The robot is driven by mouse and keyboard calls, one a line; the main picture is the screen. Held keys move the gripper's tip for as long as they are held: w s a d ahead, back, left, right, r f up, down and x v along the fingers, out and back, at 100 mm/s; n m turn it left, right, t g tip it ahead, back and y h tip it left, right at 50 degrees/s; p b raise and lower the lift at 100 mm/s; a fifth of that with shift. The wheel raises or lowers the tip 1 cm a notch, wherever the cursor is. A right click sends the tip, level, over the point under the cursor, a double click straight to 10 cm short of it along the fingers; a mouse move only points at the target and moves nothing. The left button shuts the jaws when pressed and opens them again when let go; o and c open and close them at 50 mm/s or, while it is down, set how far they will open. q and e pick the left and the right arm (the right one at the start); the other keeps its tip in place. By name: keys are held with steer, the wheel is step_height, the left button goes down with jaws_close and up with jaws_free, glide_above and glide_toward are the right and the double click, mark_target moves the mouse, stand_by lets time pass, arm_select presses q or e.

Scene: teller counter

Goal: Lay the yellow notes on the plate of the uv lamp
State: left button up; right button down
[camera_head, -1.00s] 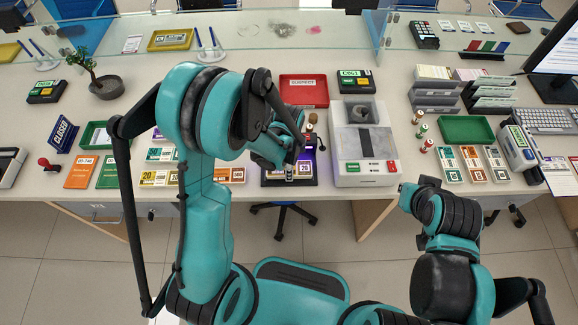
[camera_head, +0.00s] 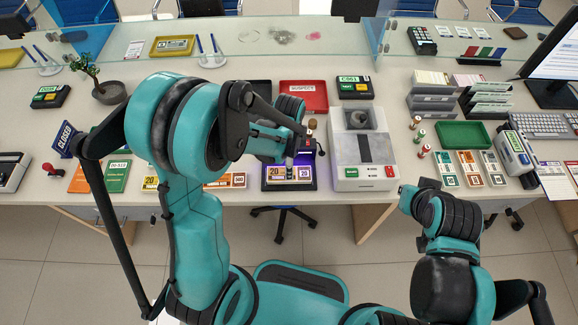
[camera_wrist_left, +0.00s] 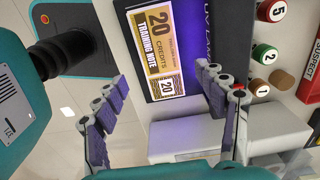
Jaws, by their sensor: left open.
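The yellow notes (camera_head: 290,172) lie flat on the dark plate of the uv lamp (camera_head: 291,187), under violet light. In the left wrist view the notes (camera_wrist_left: 160,42) read "20 credits training note" and rest on the plate (camera_wrist_left: 191,22) beside its "UV LAMP" lettering. My left gripper (camera_head: 302,152) is above the plate. In the wrist view its fingers (camera_wrist_left: 160,75) are spread wide with nothing between them, apart from the notes. Much of the lamp's upper part is hidden by my left arm. My right gripper (camera_head: 408,196) is right of the plate; its fingers cannot be made out.
A white machine (camera_head: 362,150) stands close right of the lamp. Several stamps (camera_head: 421,134) and a green tray (camera_head: 464,134) are farther right. A red tray (camera_head: 304,96) is behind the lamp. Other note stacks, partly hidden by my left arm, lie left along the front edge.

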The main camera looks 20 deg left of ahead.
arm_select(q)
steer(key=s+a+r+n+t, duration=0.1)
steer(key=s+r+n+t, duration=0.1)
steer(key=r+n, duration=0.3)
steer(key=s+a+r+n+t+p, duration=0.1)
steer(key=s+a+r+n+t, duration=0.1)
steer(key=s+r+n, duration=0.2)
steer(key=s+a+r+n+t, duration=0.1)
steer(key=s+r+n+t, duration=0.2)
steer(key=r, duration=0.7)
steer(key=s+n, duration=0.1)
steer(key=n, duration=0.1)
steer(key=shift+a+n, duration=0.35)
steer(key=shift+n, duration=0.05)
steer(key=shift+s, duration=0.1)
step_height(320, 180, down, 4)
steer(key=b, duration=0.3)
steer(key=shift+r, duration=0.1)
